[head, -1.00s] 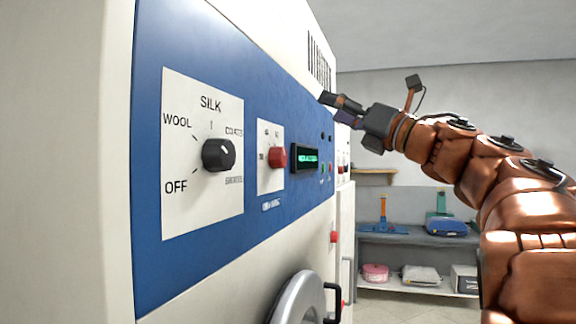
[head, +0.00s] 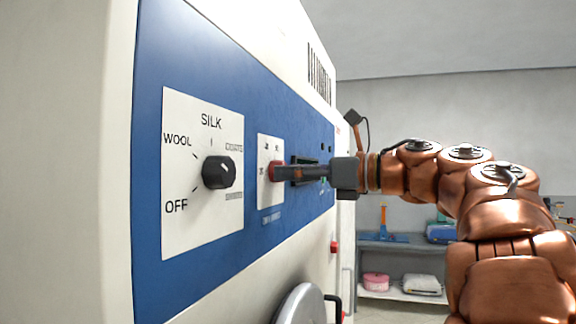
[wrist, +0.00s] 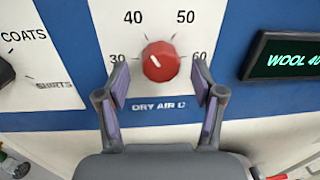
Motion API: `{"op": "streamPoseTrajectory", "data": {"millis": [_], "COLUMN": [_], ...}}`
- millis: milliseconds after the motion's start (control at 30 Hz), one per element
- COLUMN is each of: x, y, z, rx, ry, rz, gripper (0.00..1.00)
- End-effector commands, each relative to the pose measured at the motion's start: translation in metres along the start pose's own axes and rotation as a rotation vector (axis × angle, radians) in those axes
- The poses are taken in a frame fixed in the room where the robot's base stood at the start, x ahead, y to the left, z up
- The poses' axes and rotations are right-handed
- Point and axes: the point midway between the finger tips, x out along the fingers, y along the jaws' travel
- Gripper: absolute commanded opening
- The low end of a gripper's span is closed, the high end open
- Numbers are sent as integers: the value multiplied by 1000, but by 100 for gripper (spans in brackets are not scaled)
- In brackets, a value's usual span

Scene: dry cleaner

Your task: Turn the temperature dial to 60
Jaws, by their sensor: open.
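The red temperature dial (wrist: 160,62) sits on a white plate marked 30, 40, 50 and 60, labelled DRY AIR C. In the wrist view its white pointer line aims up and left, around the 40 side. In the head view the dial (head: 275,171) is partly covered by my gripper (head: 284,173). In the wrist view my gripper (wrist: 161,88) is open, with one finger low on each side of the dial; contact cannot be told. The display (wrist: 290,60) reads WOOL and a number starting with 4, cut off at the edge.
A black fabric dial (head: 218,172) with OFF, WOOL, SILK and other labels is left of the red dial. A round door (head: 302,304) with a dark handle is below. A grey shelf (head: 400,245) with several items stands behind.

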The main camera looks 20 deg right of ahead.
Motion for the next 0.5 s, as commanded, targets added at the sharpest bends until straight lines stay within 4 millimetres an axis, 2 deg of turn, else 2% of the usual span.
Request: {"op": "streamPoseTrajectory", "data": {"millis": [200, 467, 500], "x": [12, 13, 13], "y": [0, 0, 0], "z": [2, 1, 1], "rx": [-2, -2, -2], "ry": [-3, -2, -2], "rz": [-2, -3, -3], "gripper": [67, 67, 63]}}
